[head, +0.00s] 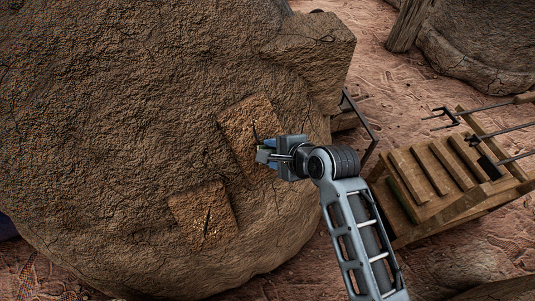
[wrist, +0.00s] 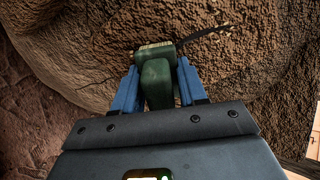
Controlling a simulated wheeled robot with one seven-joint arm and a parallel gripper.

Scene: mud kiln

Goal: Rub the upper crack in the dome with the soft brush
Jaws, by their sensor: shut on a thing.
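The mud dome (head: 120,120) fills the left of the head view and the back of the wrist view (wrist: 265,90). Its upper crack (head: 254,132) is a short dark line in a rough brown patch; a dark crack (wrist: 208,33) runs up right from the brush in the wrist view. My gripper (head: 268,155), also in the wrist view (wrist: 158,72), is shut on the green handle of the soft brush (wrist: 155,84). The brush's pale head is at the crack's near end; I cannot tell whether it touches the dome. The gripper partly covers the upper patch.
A lower patch with another crack (head: 207,220) lies below left. A wooden rack (head: 440,175) with slats and dark metal tools stands right of my arm. Cracked red ground (head: 390,90) is open behind it.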

